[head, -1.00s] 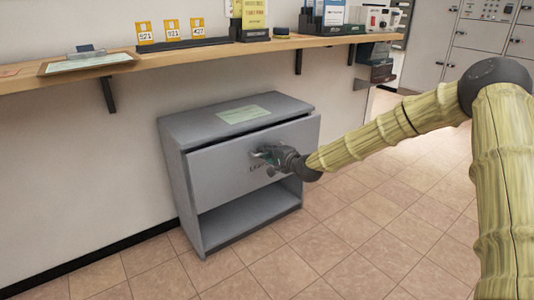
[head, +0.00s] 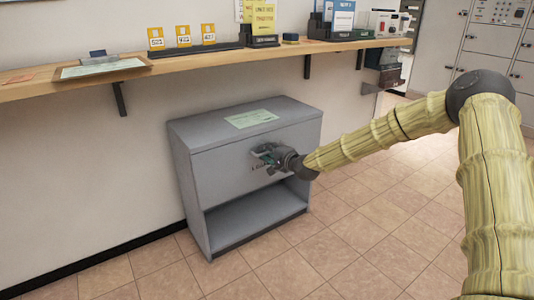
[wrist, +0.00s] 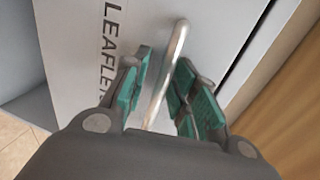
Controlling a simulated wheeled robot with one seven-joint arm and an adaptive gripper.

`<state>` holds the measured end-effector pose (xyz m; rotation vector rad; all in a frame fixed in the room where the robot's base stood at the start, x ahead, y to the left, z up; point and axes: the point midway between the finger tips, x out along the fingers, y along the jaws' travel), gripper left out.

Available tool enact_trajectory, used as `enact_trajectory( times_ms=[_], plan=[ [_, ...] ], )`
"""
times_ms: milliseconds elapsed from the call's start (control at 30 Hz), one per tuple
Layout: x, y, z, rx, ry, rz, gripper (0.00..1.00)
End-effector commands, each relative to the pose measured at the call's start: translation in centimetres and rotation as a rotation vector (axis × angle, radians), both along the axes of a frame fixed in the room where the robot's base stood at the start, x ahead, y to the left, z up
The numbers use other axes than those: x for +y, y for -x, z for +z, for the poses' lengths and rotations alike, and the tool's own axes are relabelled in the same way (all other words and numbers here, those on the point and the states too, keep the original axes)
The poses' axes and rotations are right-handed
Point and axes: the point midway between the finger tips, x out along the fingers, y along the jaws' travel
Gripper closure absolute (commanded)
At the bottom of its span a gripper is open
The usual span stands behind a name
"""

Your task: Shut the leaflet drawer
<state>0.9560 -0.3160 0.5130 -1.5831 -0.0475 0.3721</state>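The leaflet drawer is the grey upper front (head: 222,180) of a low grey cabinet (head: 200,131). In the head view its front looks flush or nearly flush with the cabinet. In the wrist view the drawer front (wrist: 75,55) bears the letters "LEAFLE", and a dark seam runs along its edge. My gripper (head: 265,155) is at the middle of the drawer front. In the wrist view my gripper (wrist: 163,65) has its green-padded fingers apart, one on each side of the metal bar handle (wrist: 174,55), with gaps showing between pads and bar.
A wooden wall shelf (head: 225,57) runs above the cabinet, carrying number cards, a clipboard and leaflet holders. An open compartment (head: 255,215) lies below the drawer. The tiled floor (head: 350,230) in front is clear. Metal lockers (head: 495,50) stand at the far right.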

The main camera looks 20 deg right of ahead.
Motion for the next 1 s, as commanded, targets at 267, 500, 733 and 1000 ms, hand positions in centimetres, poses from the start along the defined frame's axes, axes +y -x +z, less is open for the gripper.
enact_trajectory(
  times_ms=[267, 500, 733, 1000],
  plan=[
    [0.0, 0.0, 0.2, -0.003, -0.001, 0.000, 0.68],
    [-0.2, 0.8, 0.4, -0.003, -0.002, 0.001, 0.68],
    [-1.2, 4.3, 1.2, -0.002, -0.003, 0.001, 0.68],
    [-2.3, 8.7, 2.1, -0.003, -0.003, 0.001, 0.68]
  ],
)
